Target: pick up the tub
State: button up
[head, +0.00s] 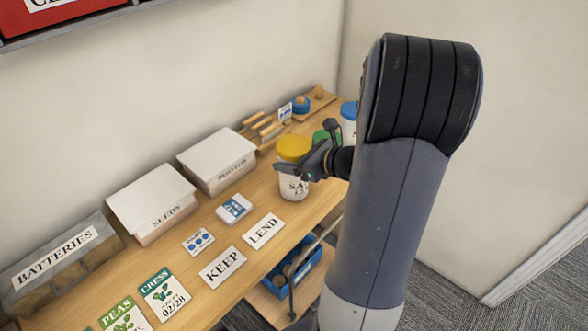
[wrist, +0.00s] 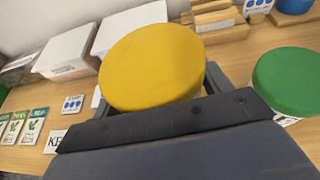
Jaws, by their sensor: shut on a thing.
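A white tub with a yellow lid (head: 293,149) stands upright on the wooden shelf in the head view, its label partly legible. Its yellow lid fills the middle of the wrist view (wrist: 152,60). My gripper (head: 301,169) reaches in from the right and is shut on this tub, with its fingers around the body below the lid. The fingertips are mostly hidden by the lid in the wrist view. I cannot tell whether the tub's base touches the shelf. A green-lidded tub (wrist: 288,80) stands to the right, partly hidden by my arm in the head view.
A blue-lidded tub (head: 349,112) stands farther back. White boxes marked SEEDS (head: 152,200) and another white box (head: 217,159) line the wall. KEEP (head: 222,267) and LEND (head: 263,230) cards lie in front. A blue crate (head: 296,268) sits below the shelf (head: 205,301).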

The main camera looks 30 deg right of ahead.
jog(key=c, duration=1)
jog(key=shift+r, duration=0.15)
jog(key=shift+c, duration=0.6)
jog(key=shift+w+r, duration=0.1)
